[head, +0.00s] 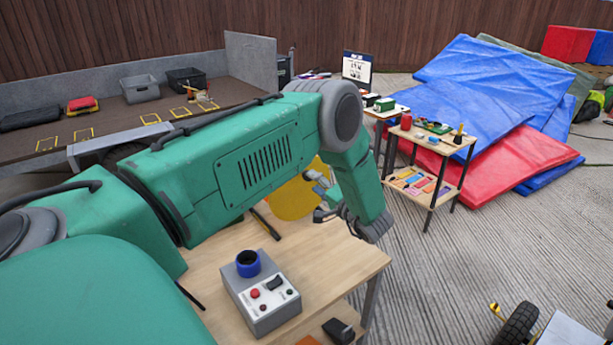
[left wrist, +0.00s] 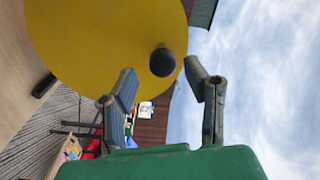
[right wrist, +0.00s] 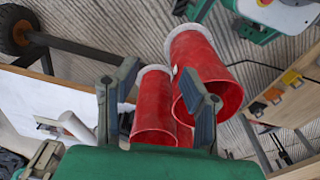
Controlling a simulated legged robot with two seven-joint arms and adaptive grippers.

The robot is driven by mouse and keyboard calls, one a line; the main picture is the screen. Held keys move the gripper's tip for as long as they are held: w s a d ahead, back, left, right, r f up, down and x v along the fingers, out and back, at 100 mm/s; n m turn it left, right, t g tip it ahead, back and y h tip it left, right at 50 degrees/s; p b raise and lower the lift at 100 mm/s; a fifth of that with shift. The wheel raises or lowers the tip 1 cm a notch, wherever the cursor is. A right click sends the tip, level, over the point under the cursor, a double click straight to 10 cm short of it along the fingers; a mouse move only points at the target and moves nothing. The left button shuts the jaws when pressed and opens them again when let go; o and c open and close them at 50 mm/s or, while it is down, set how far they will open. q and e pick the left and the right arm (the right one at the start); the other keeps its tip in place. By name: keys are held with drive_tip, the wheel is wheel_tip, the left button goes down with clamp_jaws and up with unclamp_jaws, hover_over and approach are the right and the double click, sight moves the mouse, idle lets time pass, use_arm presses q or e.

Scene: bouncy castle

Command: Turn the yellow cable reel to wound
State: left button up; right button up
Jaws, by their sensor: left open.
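The yellow cable reel (head: 292,200) stands on the wooden table, mostly hidden behind my left arm in the head view. In the left wrist view the reel (left wrist: 95,40) is a large yellow disc with a black knob (left wrist: 162,62) near its edge. My left gripper (head: 325,198) is at the reel's right side. In the left wrist view the left gripper (left wrist: 160,80) is open, with the knob seen between its fingertips; I cannot tell its distance from them. My right gripper (right wrist: 160,80) is open in front of two red cylinders (right wrist: 200,70), outside the head view.
A grey control box (head: 262,292) with a blue ring and buttons stands on the table (head: 340,262) near its front. A small shelf cart (head: 432,150) stands to the right, before blue and red mats (head: 490,90). Ribbed floor (head: 470,235) lies clear between them.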

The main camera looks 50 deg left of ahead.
use_arm(q)
drive_tip(key=d, duration=0.5)
drive_tip(key=shift+s+d, duration=0.15)
drive_tip(key=shift+s, duration=0.1)
drive_tip(key=shift+f, duration=0.15)
